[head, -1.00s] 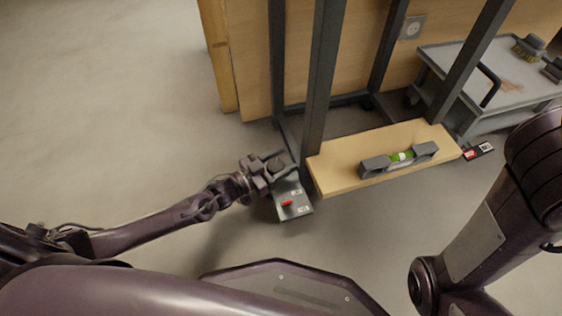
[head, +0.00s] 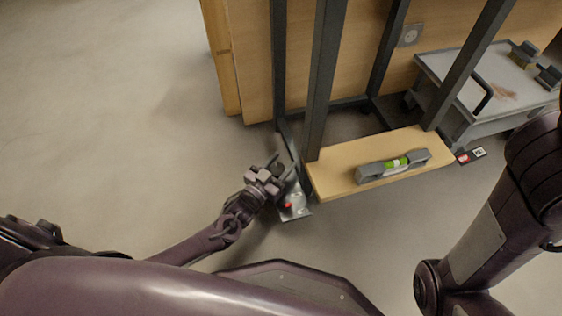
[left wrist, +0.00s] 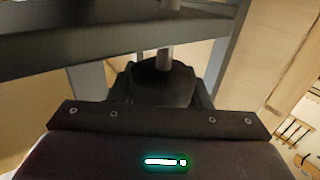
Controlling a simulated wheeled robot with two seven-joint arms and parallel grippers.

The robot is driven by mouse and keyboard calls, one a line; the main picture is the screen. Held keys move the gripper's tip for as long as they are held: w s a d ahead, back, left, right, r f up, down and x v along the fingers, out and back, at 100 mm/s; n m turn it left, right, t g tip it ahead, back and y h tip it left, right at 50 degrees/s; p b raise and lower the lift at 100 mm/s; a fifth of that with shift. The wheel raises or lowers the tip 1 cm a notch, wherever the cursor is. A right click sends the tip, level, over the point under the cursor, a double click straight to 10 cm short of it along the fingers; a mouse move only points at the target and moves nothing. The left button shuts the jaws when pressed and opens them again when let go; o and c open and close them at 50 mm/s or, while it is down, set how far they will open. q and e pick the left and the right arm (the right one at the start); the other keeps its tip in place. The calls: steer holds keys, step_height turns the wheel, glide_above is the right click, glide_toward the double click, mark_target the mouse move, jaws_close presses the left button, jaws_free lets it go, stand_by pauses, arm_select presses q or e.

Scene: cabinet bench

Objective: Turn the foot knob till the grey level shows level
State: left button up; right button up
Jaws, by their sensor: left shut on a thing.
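The grey level (head: 394,165) with a green vial lies on the light wooden board (head: 330,181) at the foot of the dark frame. The bubble is too small to read. My left gripper (head: 279,168) is at the frame's left front corner, shut on the dark foot knob, which shows in the left wrist view (left wrist: 163,84) under a thin grey stem. In the head view the gripper mostly hides the knob. A metal plate (head: 297,212) with a red part (head: 288,205) lies just in front of the gripper. My right gripper is out of view.
Dark uprights (head: 324,80) rise close beside my left gripper. A grey cart (head: 480,80) with brushes stands at the right, with a small red and white tag (head: 471,155) near it. The floor at left is clear.

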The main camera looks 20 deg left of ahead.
arm_select(q)
steer(key=o, duration=0.7)
steer(key=shift+s, duration=0.1)
steer(key=shift+s+a+p, duration=0.1)
steer(key=shift+s+p, duration=0.2)
steer(key=shift+p, duration=0.05)
steer(key=p+v, duration=0.3)
steer(key=v, duration=0.4)
